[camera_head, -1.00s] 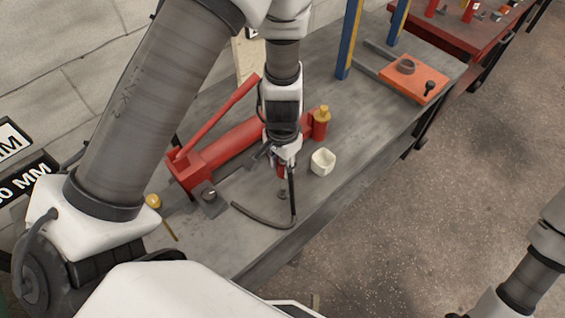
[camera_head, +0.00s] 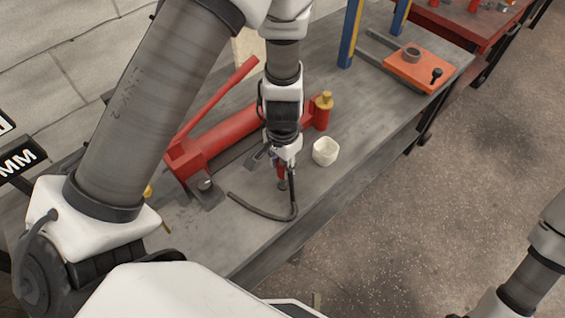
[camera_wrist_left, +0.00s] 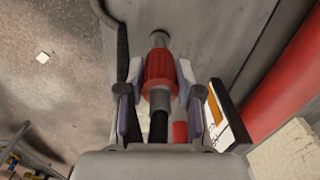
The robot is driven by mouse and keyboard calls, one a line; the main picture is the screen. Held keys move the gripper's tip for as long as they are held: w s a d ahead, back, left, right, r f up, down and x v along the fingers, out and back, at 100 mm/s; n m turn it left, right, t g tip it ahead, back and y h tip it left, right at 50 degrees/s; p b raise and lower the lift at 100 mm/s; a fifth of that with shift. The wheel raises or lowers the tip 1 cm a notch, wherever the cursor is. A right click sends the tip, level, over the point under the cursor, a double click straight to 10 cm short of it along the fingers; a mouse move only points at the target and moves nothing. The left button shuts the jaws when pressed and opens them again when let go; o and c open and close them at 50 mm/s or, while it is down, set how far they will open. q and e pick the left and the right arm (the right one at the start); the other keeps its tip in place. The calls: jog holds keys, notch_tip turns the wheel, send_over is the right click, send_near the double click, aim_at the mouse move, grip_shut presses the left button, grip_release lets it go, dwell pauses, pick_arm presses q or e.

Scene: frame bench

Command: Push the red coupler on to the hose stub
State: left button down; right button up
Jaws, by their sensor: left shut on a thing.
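The red coupler (camera_head: 281,170) is small in the head view, below my left gripper (camera_head: 283,159). In the left wrist view the ribbed red coupler (camera_wrist_left: 159,68) sits between the fingers of my left gripper (camera_wrist_left: 161,88), which is shut on it. A grey metal stub (camera_wrist_left: 159,38) lines up with the coupler's far end; it also shows just below the coupler in the head view (camera_head: 282,186). I cannot tell how far the coupler is on it. A black hose (camera_head: 262,212) curves over the bench and up beside the gripper. My right gripper is out of view.
A red hydraulic cylinder (camera_head: 232,133) lies behind the gripper on the grey bench (camera_head: 220,240). A white cup (camera_head: 325,152) stands close on the right. An orange plate (camera_head: 420,71) lies at the far right end. The bench's front edge is near.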

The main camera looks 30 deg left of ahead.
aim_at(282, 174)
pick_arm(q)
jog(key=shift+b, duration=0.4)
dwell(1.1)
jog(key=shift+f+b, duration=2.05)
jog(key=shift+b, duration=0.1)
jog(key=c, duration=0.7)
grip_release()
notch_tip(282, 174, up, 12)
jog(key=shift+r, duration=0.1)
